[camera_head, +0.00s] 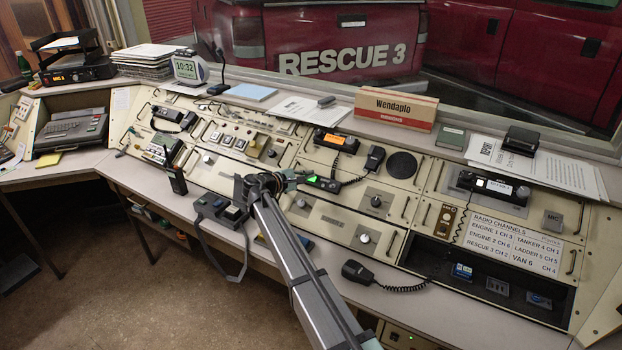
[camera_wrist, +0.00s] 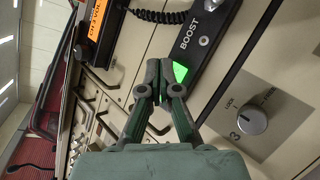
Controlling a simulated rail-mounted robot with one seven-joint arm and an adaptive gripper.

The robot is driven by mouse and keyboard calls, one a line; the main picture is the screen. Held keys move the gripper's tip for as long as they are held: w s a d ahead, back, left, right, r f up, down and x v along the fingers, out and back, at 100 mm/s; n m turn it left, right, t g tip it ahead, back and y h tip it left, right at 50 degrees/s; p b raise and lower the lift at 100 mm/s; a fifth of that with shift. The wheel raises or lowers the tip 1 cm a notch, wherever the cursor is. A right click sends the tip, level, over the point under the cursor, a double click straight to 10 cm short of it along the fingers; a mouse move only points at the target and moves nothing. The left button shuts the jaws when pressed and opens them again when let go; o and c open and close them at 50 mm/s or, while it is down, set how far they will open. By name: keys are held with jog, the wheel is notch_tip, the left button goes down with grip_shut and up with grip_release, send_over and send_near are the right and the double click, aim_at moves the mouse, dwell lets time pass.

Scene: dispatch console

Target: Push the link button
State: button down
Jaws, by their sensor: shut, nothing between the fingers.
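A green-lit button (camera_head: 312,179) sits at the left end of a narrow black panel (camera_head: 328,185) on the console. The green button also shows in the wrist view (camera_wrist: 180,72), just right of my fingertips and partly covered by them. The black panel (camera_wrist: 213,50) carries the word BOOST there. I cannot read the word "link" on any control. My gripper (camera_wrist: 159,68) is shut and empty, its tips over or right beside the lit button; I cannot tell whether they touch. In the head view my gripper (camera_head: 299,178) reaches the panel from the left.
A coiled-cord handset (camera_head: 374,158) lies right of an orange-display radio (camera_head: 331,139). A knob (camera_wrist: 252,121) sits right of the panel in the wrist view. A handheld radio (camera_head: 175,172) stands upright at the left, near a black strapped device (camera_head: 219,210) on the front ledge.

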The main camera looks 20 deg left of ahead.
jog(key=s+r, duration=0.1)
jog(key=s+r+p, duration=0.1)
jog(key=r, duration=0.1)
jog(key=s+r+p, duration=0.1)
jog(key=r, duration=0.1)
jog(key=shift+s+a, duration=0.1)
jog(key=shift+a, duration=0.2)
dwell(2.3)
